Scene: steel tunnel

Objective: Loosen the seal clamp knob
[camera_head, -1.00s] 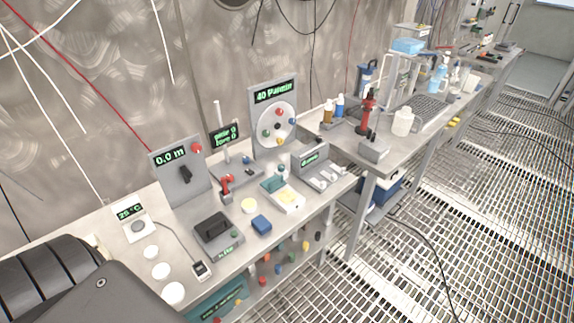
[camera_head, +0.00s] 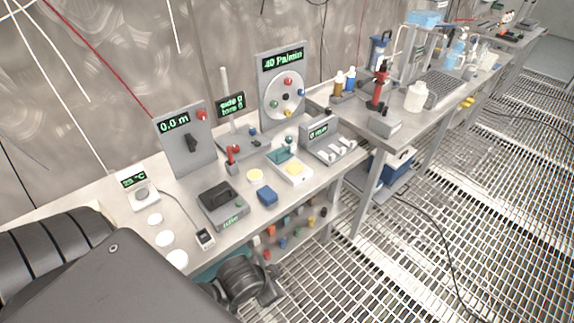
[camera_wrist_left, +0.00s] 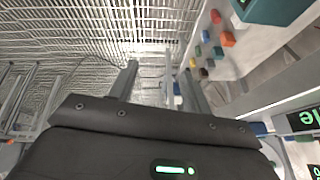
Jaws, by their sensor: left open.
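My left gripper (camera_head: 262,290) is low in front of the near bench in the head view, partly hidden by my own arm. In the left wrist view my left gripper (camera_wrist_left: 158,82) is open and empty, with floor grating beyond its fingers. My right gripper is not in view.
The near bench holds a 0.0 m panel (camera_head: 186,142), a 40 Pa/min panel (camera_head: 283,85) with a round dial, and a blue block (camera_head: 268,195). A second bench (camera_head: 400,135) with bottles stands beyond. Open grating floor (camera_head: 440,220) lies to the right, with a black cable.

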